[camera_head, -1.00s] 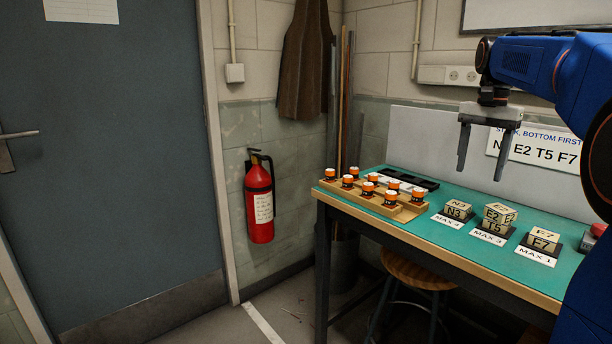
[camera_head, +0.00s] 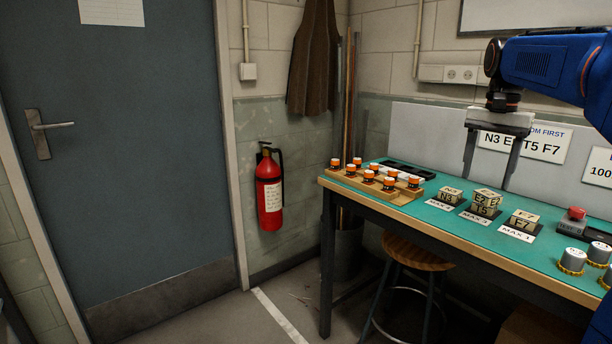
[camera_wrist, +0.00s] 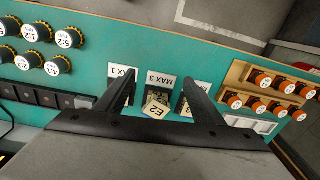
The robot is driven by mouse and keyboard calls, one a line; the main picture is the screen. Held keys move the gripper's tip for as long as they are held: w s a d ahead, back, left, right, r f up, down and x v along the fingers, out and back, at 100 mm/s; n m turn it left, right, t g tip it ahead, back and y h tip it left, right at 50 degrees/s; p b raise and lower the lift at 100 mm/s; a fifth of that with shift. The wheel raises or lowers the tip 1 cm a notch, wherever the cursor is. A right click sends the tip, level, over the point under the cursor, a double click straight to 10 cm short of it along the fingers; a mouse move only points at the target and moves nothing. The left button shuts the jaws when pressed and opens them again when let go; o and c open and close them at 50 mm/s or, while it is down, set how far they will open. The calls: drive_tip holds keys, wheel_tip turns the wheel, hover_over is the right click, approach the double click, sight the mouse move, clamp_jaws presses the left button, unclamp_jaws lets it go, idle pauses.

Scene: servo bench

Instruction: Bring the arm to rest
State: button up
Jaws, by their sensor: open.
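My gripper (camera_head: 490,160) is open and empty, raised above the bench with its fingers pointing down. In the wrist view my gripper (camera_wrist: 157,95) has its two fingers spread, with nothing between them but blocks on the bench further off. The lettered blocks stand on dark pads on the green bench top (camera_head: 420,212): the N3 block (camera_head: 450,196) at left, the E2 block (camera_head: 486,197) on top of the T5 block (camera_head: 484,211) in the middle, and the F7 block (camera_head: 522,222) at right. The E2 block looks turned relative to the T5 block.
A wooden rack (camera_head: 350,182) holds several orange-and-white capped pieces. Silver-topped cylinders (camera_head: 572,260) and a red button (camera_head: 577,213) are at right. A wall sign (camera_head: 540,145) stands behind my gripper. A stool (camera_head: 415,252) is under the bench; a fire extinguisher (camera_head: 269,195) hangs left.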

drive_tip(key=s+a+f+n+t, duration=0.2)
drive_tip(key=s+a+f+n, duration=0.2)
drive_tip(key=s+a+f, duration=0.3)
drive_tip(key=s+a+f+n+t, duration=0.2)
drive_tip(key=s+a+f+n, duration=0.3)
drive_tip(key=s+f, duration=1.2)
drive_tip(key=s+a, duration=0.1)
drive_tip(key=s, duration=0.3)
drive_tip(key=shift+a+f+n, duration=0.3)
drive_tip(key=shift+a+f, duration=0.05)
